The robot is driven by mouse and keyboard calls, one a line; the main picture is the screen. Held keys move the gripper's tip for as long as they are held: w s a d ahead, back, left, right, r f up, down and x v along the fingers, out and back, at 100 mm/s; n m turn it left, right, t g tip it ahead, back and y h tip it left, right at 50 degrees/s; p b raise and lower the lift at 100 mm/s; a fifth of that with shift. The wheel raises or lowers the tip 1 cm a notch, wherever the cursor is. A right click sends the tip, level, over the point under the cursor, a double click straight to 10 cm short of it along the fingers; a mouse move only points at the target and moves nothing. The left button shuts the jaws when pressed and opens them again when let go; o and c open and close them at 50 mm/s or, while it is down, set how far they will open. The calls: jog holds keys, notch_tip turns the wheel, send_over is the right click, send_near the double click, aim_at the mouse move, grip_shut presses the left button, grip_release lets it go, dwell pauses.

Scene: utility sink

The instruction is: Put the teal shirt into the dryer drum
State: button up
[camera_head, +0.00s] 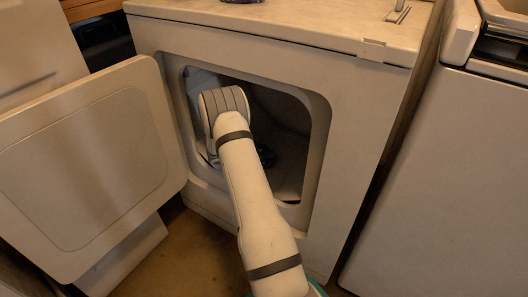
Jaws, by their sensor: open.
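The dryer drum (292,150) shows through the open front of the white dryer (350,100). My arm reaches up from the bottom of the picture, and its far end is inside the opening. My gripper is hidden behind my own arm, so its fingers do not show. A small dark teal patch (266,156) shows inside the drum, just right of my arm. It may be part of the teal shirt, but too little shows to be sure.
The dryer door (85,165) stands wide open to the left. The rim of the opening surrounds my arm closely on the left, with more room on the right. Another white appliance (450,180) stands at the right. Brown floor (195,255) shows below the door.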

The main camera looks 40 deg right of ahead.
jog(key=shift+a+r, duration=0.3)
jog(key=p+v, duration=0.6)
jog(key=v, duration=0.5)
jog(key=shift+a, duration=0.15)
